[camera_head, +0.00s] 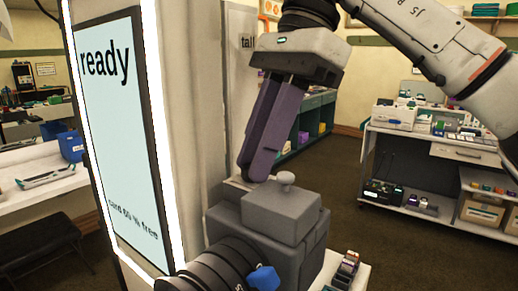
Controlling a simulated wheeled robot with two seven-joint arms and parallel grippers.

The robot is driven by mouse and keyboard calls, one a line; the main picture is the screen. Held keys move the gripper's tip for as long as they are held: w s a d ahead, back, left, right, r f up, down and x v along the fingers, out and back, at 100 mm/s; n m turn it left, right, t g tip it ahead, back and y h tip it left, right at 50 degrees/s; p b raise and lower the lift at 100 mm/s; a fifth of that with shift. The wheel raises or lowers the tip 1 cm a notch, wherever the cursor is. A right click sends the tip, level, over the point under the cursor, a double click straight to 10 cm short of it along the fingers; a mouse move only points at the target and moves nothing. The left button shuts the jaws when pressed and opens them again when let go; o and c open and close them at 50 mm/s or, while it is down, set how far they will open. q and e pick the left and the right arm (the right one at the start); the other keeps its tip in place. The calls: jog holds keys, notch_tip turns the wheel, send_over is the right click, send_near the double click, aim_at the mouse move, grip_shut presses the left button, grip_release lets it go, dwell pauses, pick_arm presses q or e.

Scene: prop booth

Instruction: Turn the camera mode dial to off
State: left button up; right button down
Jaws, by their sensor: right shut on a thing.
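A blocky grey camera (311,235) stands at the bottom middle of the head view, with a black ribbed lens (215,270) pointing to the lower left. A small round grey knob (286,179) sits on its raised top block, and a blue part (264,278) shows by the lens. My right gripper (257,172) reaches down from above with its purple fingers close together at the far left edge of the camera's top. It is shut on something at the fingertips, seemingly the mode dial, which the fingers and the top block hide. My left gripper is not in view.
A tall booth panel with a lit screen (122,130) reading "ready" stands close on the left of the camera. Small items (344,270) lie just right of the camera. A shelf unit (440,145) with boxes stands farther right, with open floor between.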

dwell(0.4)
jog(key=c, duration=1.6)
grip_release()
jog(key=shift+w+a+f, duration=0.1)
